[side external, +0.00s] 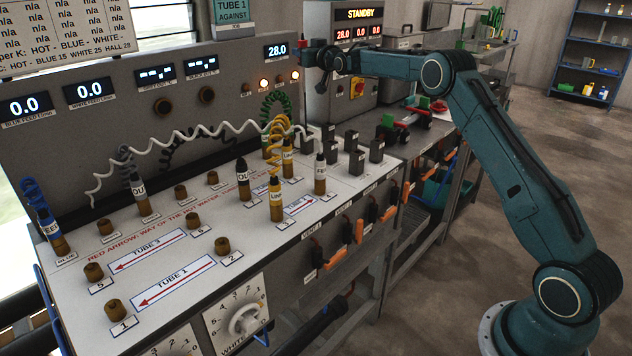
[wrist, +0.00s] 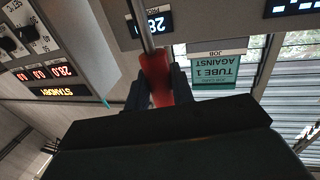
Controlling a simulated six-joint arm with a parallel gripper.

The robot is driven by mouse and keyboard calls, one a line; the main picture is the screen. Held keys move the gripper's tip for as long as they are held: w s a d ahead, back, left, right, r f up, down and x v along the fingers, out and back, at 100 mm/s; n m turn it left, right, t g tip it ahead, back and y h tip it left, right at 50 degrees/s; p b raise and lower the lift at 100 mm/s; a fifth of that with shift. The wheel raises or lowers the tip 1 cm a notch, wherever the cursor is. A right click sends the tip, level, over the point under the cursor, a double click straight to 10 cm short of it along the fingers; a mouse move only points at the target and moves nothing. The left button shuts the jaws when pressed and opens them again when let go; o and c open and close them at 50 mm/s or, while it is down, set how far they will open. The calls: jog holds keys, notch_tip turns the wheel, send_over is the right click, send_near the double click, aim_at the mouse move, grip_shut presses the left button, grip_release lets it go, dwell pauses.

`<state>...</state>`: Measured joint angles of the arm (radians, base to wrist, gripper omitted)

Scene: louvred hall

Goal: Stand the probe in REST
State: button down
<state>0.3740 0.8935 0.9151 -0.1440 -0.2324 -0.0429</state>
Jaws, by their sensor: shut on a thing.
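The probe (wrist: 155,78) has a red handle and a thin metal rod. In the wrist view, which is upside down, it sits between the dark fingers of my gripper (wrist: 155,92). My gripper is shut on the red handle, and the rod points away from it. In the side view my gripper (side external: 312,58) is raised in front of the back panel, close to the 28.0 display (side external: 276,50). I cannot make out a place marked REST in either view.
The white bench top (side external: 200,262) carries several brown ports and coiled hoses. A green coil (side external: 276,102) and yellow coil (side external: 277,140) stand below my gripper. The STANDBY cabinet (side external: 340,75) is close behind. The TUBE 1 AGAINST card (side external: 234,14) hangs above the panel.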

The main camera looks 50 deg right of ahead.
jog(key=shift+h, duration=0.3)
jog(key=shift+w+d+f, duration=0.15)
jog(key=shift+d+f, duration=0.2)
jog(key=shift+f, duration=0.55)
jog(key=shift+w+d+f, duration=0.2)
jog(key=shift+d+f, duration=0.15)
jog(key=shift+f, duration=0.5)
jog(key=shift+w+d+f, duration=0.15)
jog(key=shift+d+f, duration=0.2)
jog(key=shift+f, duration=0.7)
notch_tip(320, 180, down, 6)
jog(key=shift+f, duration=0.25)
notch_tip(320, 180, down, 9)
jog(key=shift+r, duration=0.15)
dwell(2.8)
jog(key=c, duration=1.1)
grip_release()
